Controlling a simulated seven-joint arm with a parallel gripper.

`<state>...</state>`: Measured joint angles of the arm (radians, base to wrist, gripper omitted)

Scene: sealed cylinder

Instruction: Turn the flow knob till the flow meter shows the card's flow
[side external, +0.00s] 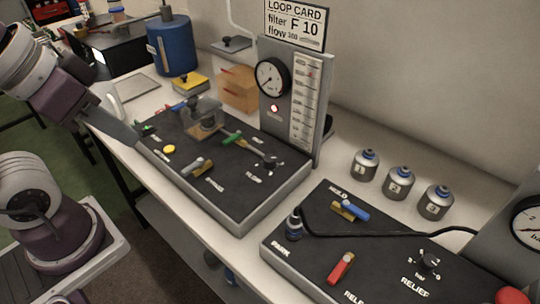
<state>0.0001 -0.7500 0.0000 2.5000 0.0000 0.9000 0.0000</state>
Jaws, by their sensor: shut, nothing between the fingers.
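The flow knob (270,162) is a dark knob at the right of the black panel (222,205), by a label that seems to read FLOW. The flow meter (305,105) is a tall white scale on the grey upright; its reading is too small to tell.
A round gauge (272,77) and red lamp (274,108) sit beside the meter. A clear-topped housing (203,115) and levers stand on the panel between gripper and knob. Several canisters (398,180) and a second panel (375,265) are at right. A blue drum (172,45) stands behind.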

